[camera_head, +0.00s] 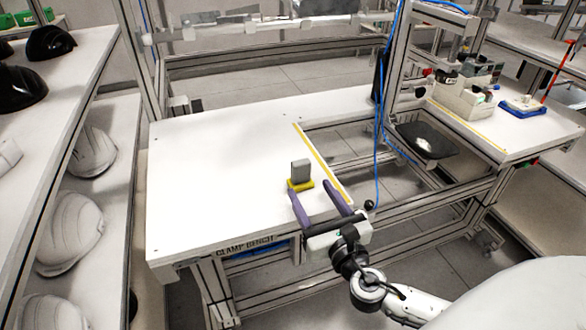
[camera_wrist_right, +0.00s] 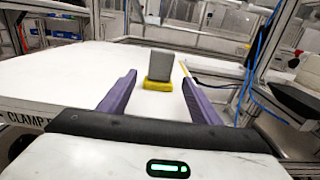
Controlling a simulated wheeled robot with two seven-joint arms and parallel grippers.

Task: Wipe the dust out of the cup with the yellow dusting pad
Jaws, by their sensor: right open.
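The dusting pad has a yellow base (camera_head: 306,184) and a grey block-shaped grip (camera_head: 300,170) standing up from it. It sits on the white bench near its front right part. My right gripper (camera_head: 313,196) is open and empty, with its purple fingers pointing at the pad. In the right wrist view the yellow base (camera_wrist_right: 158,86) and grey grip (camera_wrist_right: 160,65) lie ahead, between the lines of the two fingers (camera_wrist_right: 158,90). The fingertips are close to the pad; whether they touch it I cannot tell. No cup can be made out. My left gripper is not in view.
The white bench top (camera_head: 215,160) is clear to the left of the pad. A yellow strip (camera_head: 320,162) marks its right edge. White helmet shells (camera_head: 70,230) stand on a shelf at left. A blue cable (camera_head: 377,130) hangs to the right.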

